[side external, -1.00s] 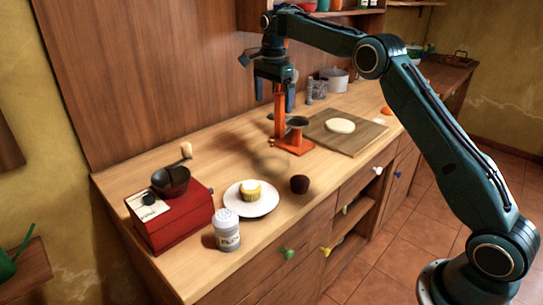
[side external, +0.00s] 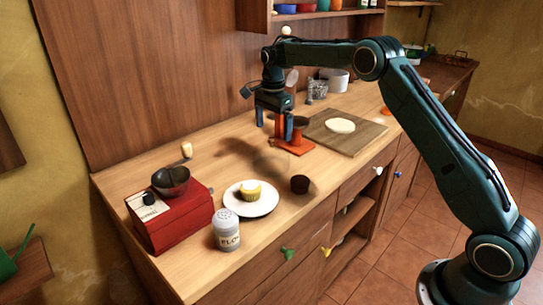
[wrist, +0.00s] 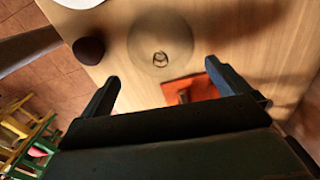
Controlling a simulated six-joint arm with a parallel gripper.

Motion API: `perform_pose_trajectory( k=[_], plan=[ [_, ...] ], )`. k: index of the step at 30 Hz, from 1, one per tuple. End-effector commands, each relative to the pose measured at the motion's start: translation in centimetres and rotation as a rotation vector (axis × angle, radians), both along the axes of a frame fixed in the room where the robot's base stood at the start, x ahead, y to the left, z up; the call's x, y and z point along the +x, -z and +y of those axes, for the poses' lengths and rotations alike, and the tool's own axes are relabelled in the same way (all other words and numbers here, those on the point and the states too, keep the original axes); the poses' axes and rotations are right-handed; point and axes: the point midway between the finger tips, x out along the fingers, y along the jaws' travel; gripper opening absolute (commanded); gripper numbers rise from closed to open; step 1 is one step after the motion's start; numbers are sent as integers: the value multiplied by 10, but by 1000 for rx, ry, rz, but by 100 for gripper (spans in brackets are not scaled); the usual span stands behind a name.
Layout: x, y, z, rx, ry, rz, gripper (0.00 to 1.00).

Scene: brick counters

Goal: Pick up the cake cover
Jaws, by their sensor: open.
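The cake cover (wrist: 143,38) is a clear glass dome with a small knob on top, standing on the wooden counter in the wrist view. My gripper (side external: 273,129) is open and points down above the counter, in front of the orange scale. In the wrist view my gripper (wrist: 161,73) has its two fingers apart, with the cover's knob showing between and just beyond the fingertips. Nothing is between the fingers that I can see gripped.
The orange scale (side external: 295,147) stands close by my gripper. A cutting board (side external: 352,140) with dough lies right.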

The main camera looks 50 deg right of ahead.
Motion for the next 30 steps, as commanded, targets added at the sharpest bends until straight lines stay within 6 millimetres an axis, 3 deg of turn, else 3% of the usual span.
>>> perform_pose_trajectory(
  k=[8, 18, 30],
  plan=[
    [0, 11, 2, 0, 0, 2, 100],
    [2, 47, 5, 1, 1, 2, 100],
    [2, 52, 5, 0, 0, 0, 100]
  ],
)
